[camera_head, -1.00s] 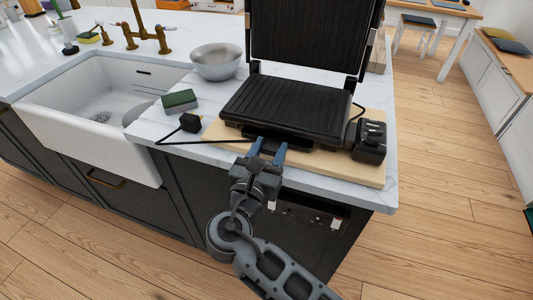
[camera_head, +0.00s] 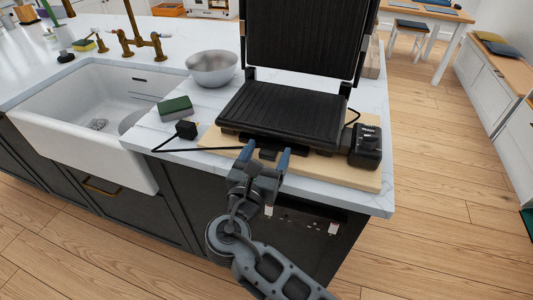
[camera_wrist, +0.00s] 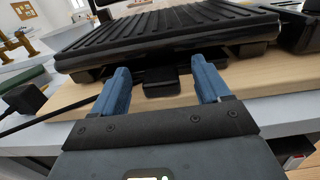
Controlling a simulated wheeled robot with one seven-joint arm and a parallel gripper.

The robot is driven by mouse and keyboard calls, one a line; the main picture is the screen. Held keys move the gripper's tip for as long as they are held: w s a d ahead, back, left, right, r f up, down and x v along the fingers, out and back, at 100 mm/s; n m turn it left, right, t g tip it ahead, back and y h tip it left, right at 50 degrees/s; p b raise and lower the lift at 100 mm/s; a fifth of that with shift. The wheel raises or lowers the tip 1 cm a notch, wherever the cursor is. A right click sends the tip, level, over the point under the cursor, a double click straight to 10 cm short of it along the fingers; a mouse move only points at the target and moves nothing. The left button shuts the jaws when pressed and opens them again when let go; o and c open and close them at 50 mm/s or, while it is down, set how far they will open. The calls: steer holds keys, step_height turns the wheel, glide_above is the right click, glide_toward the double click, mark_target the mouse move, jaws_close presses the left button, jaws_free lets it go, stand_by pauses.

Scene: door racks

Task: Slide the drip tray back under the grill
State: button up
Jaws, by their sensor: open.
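The black contact grill (camera_head: 283,112) stands open on a wooden board on the counter, its ridged lid (camera_head: 305,38) upright. The drip tray (camera_head: 267,154) is a dark piece low at the grill's front edge, with a small tab facing me. In the wrist view the tab (camera_wrist: 161,88) sticks out just below the grill's front (camera_wrist: 170,55). My gripper (camera_head: 265,155) is open at the front of the board, its blue fingers on either side of the tab with gaps visible. How far the tray reaches under the grill is hidden.
A black box (camera_head: 365,146) stands at the grill's right on the wooden board (camera_head: 345,175). A black plug (camera_head: 186,130) and cord, a green sponge (camera_head: 174,107) and a metal bowl (camera_head: 212,68) are to the left. The sink (camera_head: 85,115) lies farther left.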

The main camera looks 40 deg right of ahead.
steer(key=b+v, duration=0.1)
steer(key=v, duration=0.7)
steer(key=shift+d, duration=0.1)
